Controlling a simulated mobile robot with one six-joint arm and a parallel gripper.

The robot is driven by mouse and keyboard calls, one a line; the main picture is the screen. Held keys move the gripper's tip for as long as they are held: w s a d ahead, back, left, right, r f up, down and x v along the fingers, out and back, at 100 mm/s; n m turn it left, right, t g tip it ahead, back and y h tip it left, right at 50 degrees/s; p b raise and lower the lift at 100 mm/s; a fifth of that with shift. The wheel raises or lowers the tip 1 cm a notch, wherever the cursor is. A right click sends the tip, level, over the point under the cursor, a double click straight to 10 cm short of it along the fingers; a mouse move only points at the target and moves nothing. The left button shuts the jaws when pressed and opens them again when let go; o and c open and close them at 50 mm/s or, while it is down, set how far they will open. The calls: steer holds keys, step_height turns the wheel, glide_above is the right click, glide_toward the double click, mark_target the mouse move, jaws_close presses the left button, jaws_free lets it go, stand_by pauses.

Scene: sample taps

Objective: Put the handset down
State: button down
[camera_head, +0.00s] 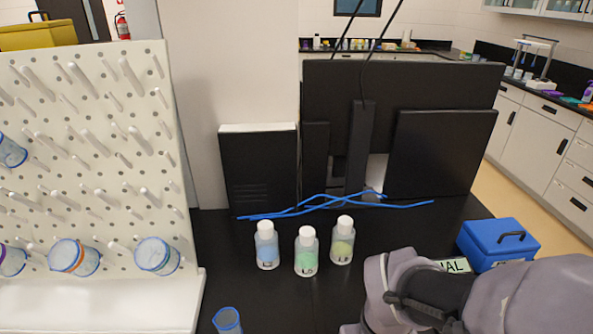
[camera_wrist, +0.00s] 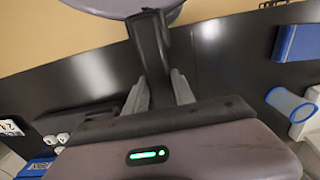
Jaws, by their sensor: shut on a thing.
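The handset (camera_wrist: 152,50) shows in the wrist view as a dark upright bar beyond my fingers. My gripper (camera_wrist: 158,92) is shut on it, with a pale finger on each side. A grey-purple rounded part at the top edge of the wrist view meets the bar; I cannot tell whether it belongs to the handset. In the head view my grey arm fills the lower right, over the black bench (camera_head: 300,305). The handset cannot be told apart from the arm there, and its cradle cannot be made out.
Three white-capped bottles (camera_head: 305,252) stand mid-bench. Blue cables (camera_head: 335,203) lie behind them, before the black monitor (camera_head: 440,155). A blue box (camera_head: 498,243) is at right. A pegboard (camera_head: 95,160) with blue-rimmed cups stands left; another cup (camera_head: 228,320) is on the bench.

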steer(key=w+p, duration=0.1)
steer(key=p, duration=0.1)
steer(key=w+r+p, duration=0.1)
steer(key=p, duration=0.2)
steer(key=shift+r, duration=0.25)
steer(key=w+f+b, duration=0.2)
steer(key=w, duration=0.1)
steer(key=shift+w+b, duration=0.2)
steer(key=shift+b, duration=0.2)
steer(key=w, duration=0.4)
steer(key=w+b, duration=0.1)
steer(key=w, duration=0.2)
steer(key=shift+a+f, duration=0.1)
steer(key=shift+f, duration=0.15)
steer(key=f+b, duration=0.1)
steer(key=f, duration=0.1)
steer(key=f+b, duration=0.1)
steer(key=shift+w+f, duration=0.2)
steer(key=shift+f, duration=0.2)
steer(key=shift+r, duration=0.2)
steer(key=shift+f, duration=0.1)
steer(key=c, duration=1.1)
jaws_free()
steer(key=shift+f, duration=0.1)
steer(key=shift+o, duration=0.2)
